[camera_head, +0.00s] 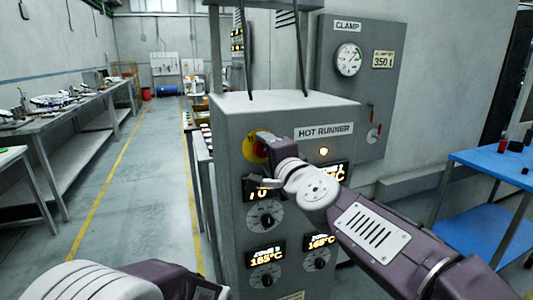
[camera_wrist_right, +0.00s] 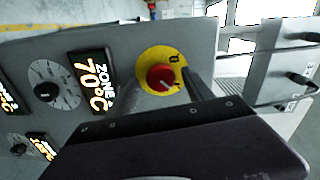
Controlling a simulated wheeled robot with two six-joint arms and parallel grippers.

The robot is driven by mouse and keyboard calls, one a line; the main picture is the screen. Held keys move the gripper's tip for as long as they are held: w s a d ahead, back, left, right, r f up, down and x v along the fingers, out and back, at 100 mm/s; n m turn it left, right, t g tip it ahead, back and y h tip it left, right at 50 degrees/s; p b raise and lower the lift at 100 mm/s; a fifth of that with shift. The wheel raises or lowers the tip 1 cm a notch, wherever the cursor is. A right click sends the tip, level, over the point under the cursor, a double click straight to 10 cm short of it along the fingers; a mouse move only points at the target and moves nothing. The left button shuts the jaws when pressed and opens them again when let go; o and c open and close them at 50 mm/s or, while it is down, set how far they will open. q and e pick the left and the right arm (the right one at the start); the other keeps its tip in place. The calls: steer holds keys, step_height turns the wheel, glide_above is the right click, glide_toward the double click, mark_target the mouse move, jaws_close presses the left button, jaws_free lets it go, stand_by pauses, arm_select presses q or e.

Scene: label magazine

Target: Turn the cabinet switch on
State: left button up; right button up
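The cabinet switch is a red knob on a round yellow plate, on the front of the grey HOT RUNNER cabinet (camera_head: 228,125). In the head view the yellow plate (camera_head: 251,141) is partly hidden by my right gripper (camera_head: 267,160). In the right wrist view the red knob (camera_wrist_right: 159,79) shows clearly, with a white mark toward its lower right. My right gripper (camera_wrist_right: 163,90) is open, with one finger on each side of the knob. I cannot tell whether the fingers touch it. Part of my left arm shows at the bottom left of the head view; its gripper does not show.
A lit lamp (camera_head: 323,152) sits under the HOT RUNNER label. Dials and lit zone displays (camera_head: 266,255) lie below the switch. A CLAMP box (camera_head: 336,88) hangs behind. A blue table (camera_head: 492,163) stands at right, a workbench (camera_head: 65,115) at left. The aisle floor is clear.

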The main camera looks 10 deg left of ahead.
steer(key=shift+s+d, duration=0.1)
steer(key=v, duration=0.8)
steer(key=shift+s+d, duration=0.2)
steer(key=shift+s, duration=0.15)
